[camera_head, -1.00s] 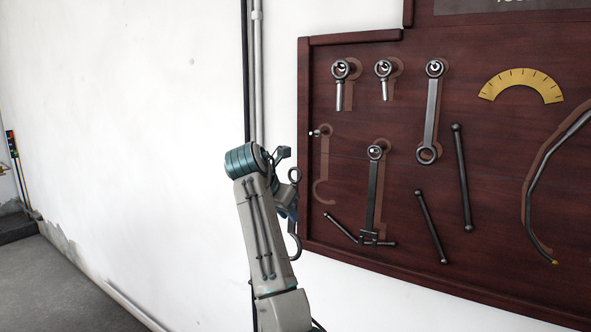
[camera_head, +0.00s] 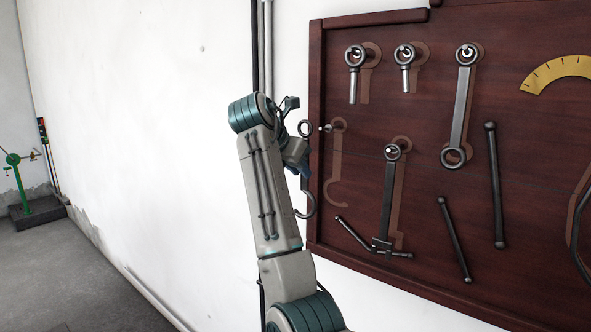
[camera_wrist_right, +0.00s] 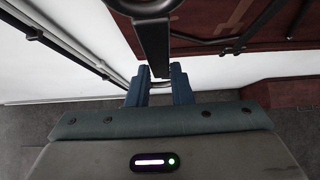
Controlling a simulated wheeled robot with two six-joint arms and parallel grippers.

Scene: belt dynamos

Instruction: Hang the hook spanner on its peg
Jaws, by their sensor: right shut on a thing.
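The hook spanner (camera_head: 308,208) is a dark metal tool with a ring at its upper end and an open hook at its lower end. My right gripper (camera_head: 301,165) is shut on its shaft and holds it roughly upright in front of the board's left edge. In the right wrist view, the spanner's shaft (camera_wrist_right: 155,45) runs between the two blue fingers (camera_wrist_right: 159,86). Its peg (camera_head: 323,128) sticks out at the top of a bare hook-shaped outline (camera_head: 335,165). The spanner's ring appears just left of the peg, at about its height, and apart from it. My left gripper is out of view.
The dark red tool board (camera_head: 440,215) carries several hung spanners, including a T-shaped tool (camera_head: 386,200) right of the outline. Pipes (camera_head: 267,45) run up the wall behind my arm. A green stand (camera_head: 20,185) is far left.

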